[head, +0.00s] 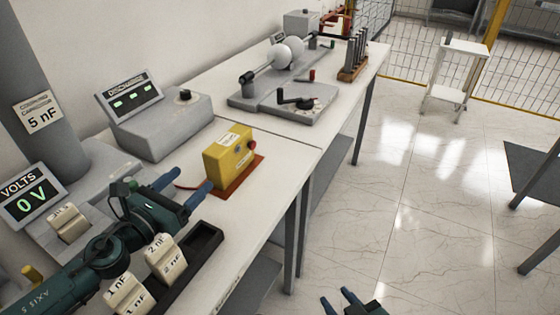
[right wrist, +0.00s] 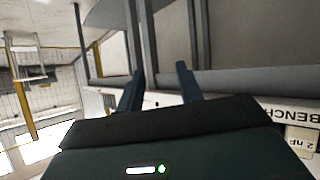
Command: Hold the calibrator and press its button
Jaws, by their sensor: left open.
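The calibrator looks to be the yellow box (head: 229,157) with a white label on top, sitting on a red-orange mat (head: 246,178) on the bench. Its red button (head: 251,144) is on the side facing right. My left gripper (head: 188,184) is open and empty, its blue fingers just left of the box, pointing towards it. Any contact with the box cannot be told. My right gripper (head: 338,298) is low, beyond the bench's front edge, over the floor. It also shows in the right wrist view (right wrist: 160,75), with its fingers apart and nothing between them.
Labelled blocks (head: 165,258) stand in a black tray (head: 207,240) below my left arm. A grey discharge meter box (head: 160,122) is behind the calibrator. A sphere apparatus (head: 285,100) stands farther back.

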